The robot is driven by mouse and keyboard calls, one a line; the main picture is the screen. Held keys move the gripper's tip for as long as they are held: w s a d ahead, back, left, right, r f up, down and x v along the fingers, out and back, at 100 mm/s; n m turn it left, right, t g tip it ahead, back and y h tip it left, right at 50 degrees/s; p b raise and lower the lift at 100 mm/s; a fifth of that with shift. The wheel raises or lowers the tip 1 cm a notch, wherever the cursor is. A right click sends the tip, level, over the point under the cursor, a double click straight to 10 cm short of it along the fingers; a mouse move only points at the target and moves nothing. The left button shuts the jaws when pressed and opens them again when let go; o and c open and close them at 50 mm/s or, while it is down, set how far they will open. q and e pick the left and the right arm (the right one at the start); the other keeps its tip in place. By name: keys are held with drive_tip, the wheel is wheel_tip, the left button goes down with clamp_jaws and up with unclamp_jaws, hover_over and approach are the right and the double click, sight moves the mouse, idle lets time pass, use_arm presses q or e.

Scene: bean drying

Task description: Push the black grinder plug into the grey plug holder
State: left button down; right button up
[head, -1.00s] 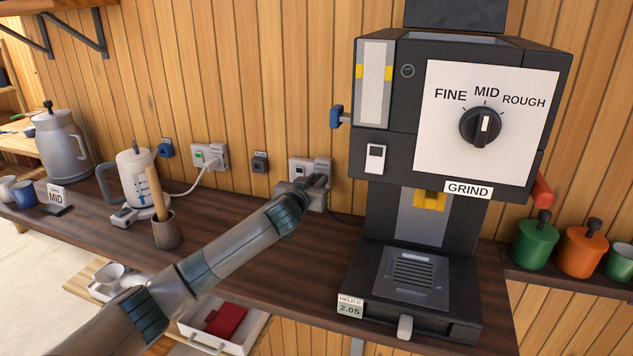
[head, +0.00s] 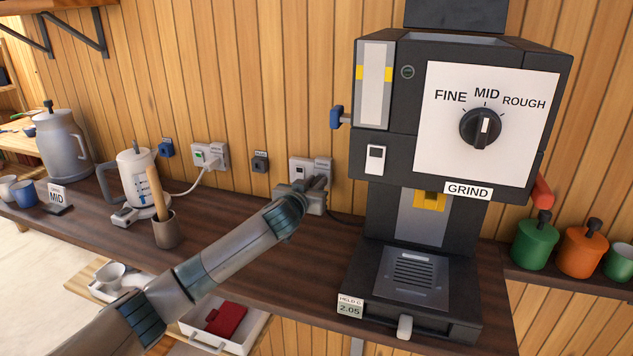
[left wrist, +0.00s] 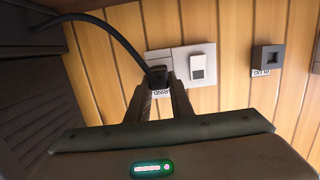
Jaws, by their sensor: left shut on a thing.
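My left gripper (head: 318,184) is at the wall socket plate (head: 311,165) left of the grinder. In the left wrist view its fingers (left wrist: 160,92) are shut on the black grinder plug (left wrist: 157,77). A black cable runs from the plug up to the left. The plug overlaps the edge of the socket plate (left wrist: 180,60); I cannot tell whether it is seated in it. In the head view the fingers hide the plug. The dark grey plug holder (head: 260,162) is on the wall left of the socket, and it shows empty in the left wrist view (left wrist: 267,59). My right gripper is out of view.
The large black grinder (head: 395,125) stands right of my gripper. To the left are a second socket with a white plug (head: 209,157), a blue holder (head: 166,149), a white kettle (head: 135,180) and a brown cup (head: 167,232). Wall between socket and holder is clear.

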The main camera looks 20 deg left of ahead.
use_arm(q)
drive_tip(key=shift+s+a+r+p, duration=0.15)
drive_tip(key=shift+s+p, duration=0.45)
drive_tip(key=shift+s, duration=1.35)
